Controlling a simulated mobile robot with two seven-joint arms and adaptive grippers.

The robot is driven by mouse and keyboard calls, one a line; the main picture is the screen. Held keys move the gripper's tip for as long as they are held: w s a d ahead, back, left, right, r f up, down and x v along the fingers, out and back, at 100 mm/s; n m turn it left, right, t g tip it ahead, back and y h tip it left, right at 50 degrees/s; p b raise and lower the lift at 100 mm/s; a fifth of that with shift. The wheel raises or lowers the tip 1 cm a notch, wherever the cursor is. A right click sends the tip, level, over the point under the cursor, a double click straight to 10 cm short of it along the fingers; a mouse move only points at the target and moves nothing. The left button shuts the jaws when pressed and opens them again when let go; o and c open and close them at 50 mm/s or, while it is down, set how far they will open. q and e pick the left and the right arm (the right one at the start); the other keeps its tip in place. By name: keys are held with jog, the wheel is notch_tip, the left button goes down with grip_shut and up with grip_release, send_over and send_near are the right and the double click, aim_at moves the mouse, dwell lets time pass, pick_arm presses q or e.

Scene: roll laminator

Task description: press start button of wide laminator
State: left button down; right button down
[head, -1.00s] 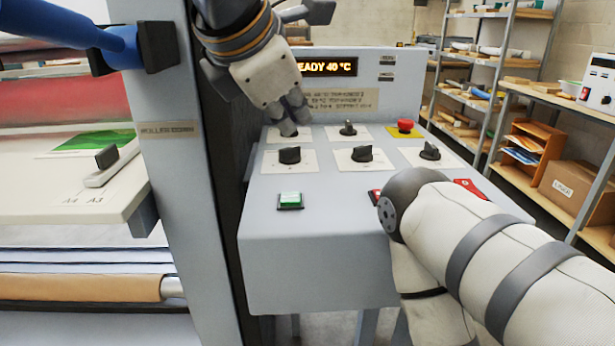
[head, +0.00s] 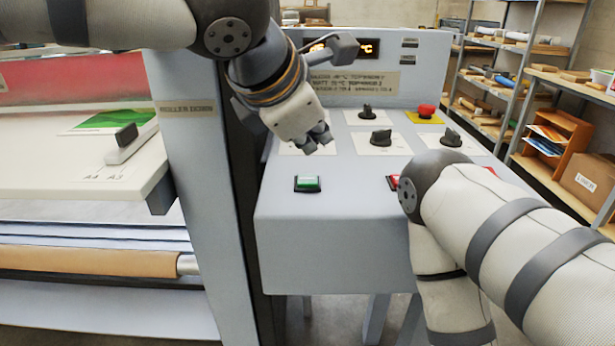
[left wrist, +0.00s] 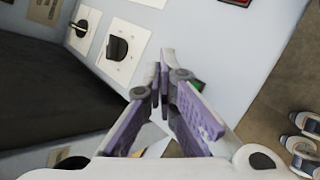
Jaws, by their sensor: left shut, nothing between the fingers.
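The wide laminator's grey control console (head: 335,230) stands in the middle of the head view. A green button (head: 307,184) in a dark frame sits at its front left. A red button (head: 393,182) is to its right, partly hidden by my right arm. My left gripper (head: 318,145) is shut and empty above the panel, just behind the green button and apart from it in the picture. In the left wrist view the fingers (left wrist: 163,85) are together, and a bit of the green button (left wrist: 197,86) shows beside them. My right gripper is not seen.
Black rotary knobs (head: 381,138) and a red mushroom button (head: 426,111) stand on the panel. A display (head: 340,46) is behind, partly covered by my left wrist. The laminator's grey side frame (head: 200,160) rises at the left. Shelves (head: 545,80) stand at the right.

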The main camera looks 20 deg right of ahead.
aim_at(312, 180)
pick_arm(q)
jog(key=shift+f, duration=1.25)
jog(key=shift+f, duration=0.15)
dwell(0.4)
jog(key=shift+f, duration=0.3)
jog(key=shift+f, duration=0.5)
dwell(0.7)
jog(key=shift+r, duration=0.9)
jog(key=shift+r, duration=2.55)
